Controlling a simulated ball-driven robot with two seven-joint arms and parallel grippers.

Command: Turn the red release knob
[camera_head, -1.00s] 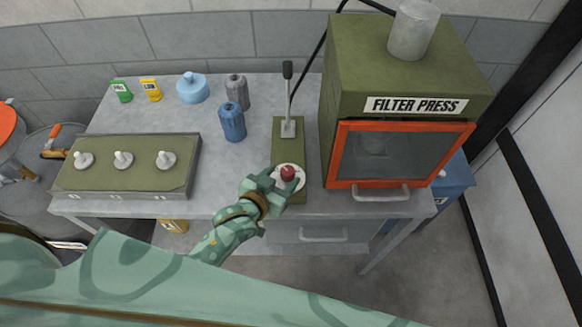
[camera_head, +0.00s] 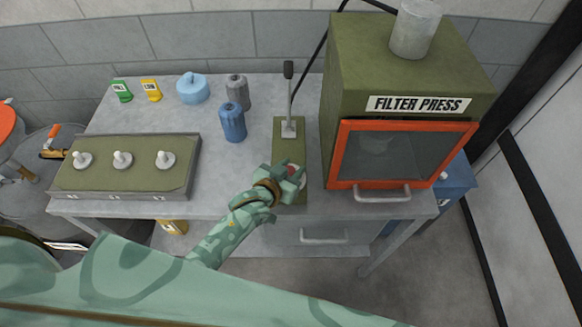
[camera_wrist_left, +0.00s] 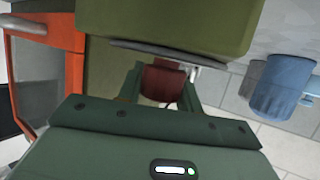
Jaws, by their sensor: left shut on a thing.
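The red release knob sits on a round white plate near the front end of the green lever base (camera_head: 288,152). My left gripper (camera_head: 291,174) is shut on the knob and covers most of it in the head view. In the left wrist view the red knob (camera_wrist_left: 162,82) shows between the two green fingers. A black-tipped lever (camera_head: 290,95) stands upright at the back of the base. My right gripper is not in view.
The filter press (camera_head: 402,150) with its orange-framed door stands close to the right. A blue bottle (camera_head: 232,122) and a grey bottle (camera_head: 237,92) stand to the left. A panel with three white pegs (camera_head: 123,178) lies further left. The bench between is clear.

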